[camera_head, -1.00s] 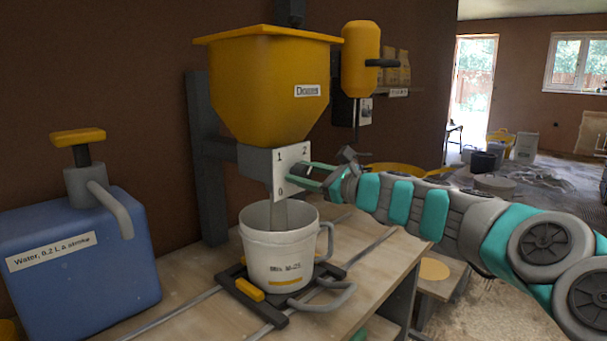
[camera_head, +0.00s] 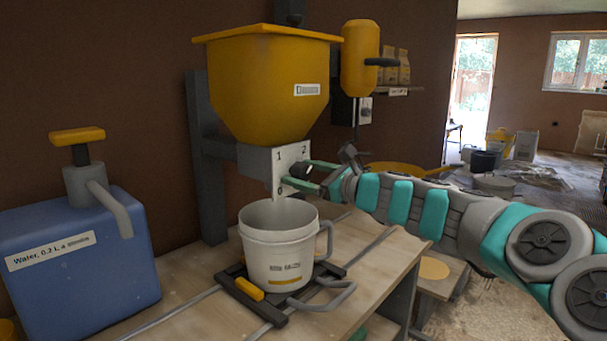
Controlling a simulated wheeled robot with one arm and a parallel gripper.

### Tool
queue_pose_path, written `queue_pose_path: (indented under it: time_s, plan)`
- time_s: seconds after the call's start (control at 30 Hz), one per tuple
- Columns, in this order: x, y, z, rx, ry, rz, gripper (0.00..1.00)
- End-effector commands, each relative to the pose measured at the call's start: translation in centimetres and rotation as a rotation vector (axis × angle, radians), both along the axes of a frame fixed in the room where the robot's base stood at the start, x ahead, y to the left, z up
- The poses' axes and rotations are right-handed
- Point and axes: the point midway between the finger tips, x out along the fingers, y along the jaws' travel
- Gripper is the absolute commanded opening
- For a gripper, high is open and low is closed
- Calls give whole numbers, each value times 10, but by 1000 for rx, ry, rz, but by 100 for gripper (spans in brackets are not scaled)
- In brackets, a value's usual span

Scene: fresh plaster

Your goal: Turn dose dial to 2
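The dose dial (camera_head: 300,170) is a dark knob on the pale plate (camera_head: 282,160) at the front of the yellow hopper's (camera_head: 268,85) grey outlet box. The plate carries the marks 0 at bottom, 1 at upper left and 2 at upper right. My gripper (camera_head: 308,174) reaches in from the right, its two green fingers apart with the knob between them. I cannot tell whether they press on it, and they partly hide the dial, so its pointing is unclear. A white bucket (camera_head: 280,262) stands upright below the outlet.
The bucket is on a dark frame (camera_head: 247,292) on the wooden bench (camera_head: 150,322). A blue water container (camera_head: 85,255) with a pump stands at left. A yellow dispenser (camera_head: 360,60) hangs behind the hopper. A yellow pan (camera_head: 405,169) lies behind my arm.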

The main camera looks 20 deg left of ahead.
Motion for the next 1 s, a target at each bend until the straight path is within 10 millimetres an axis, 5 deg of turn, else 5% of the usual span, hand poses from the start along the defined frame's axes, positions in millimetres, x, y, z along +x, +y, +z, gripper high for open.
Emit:
queue_pose_path:
  time_s: [0.33,0.7,1.0]
  plan:
    - [-2,-5,1,1,-2,-2,82]
    - [-22,-57,1,2,-1,-3,82]
    - [-30,-73,1,2,-2,0,82]
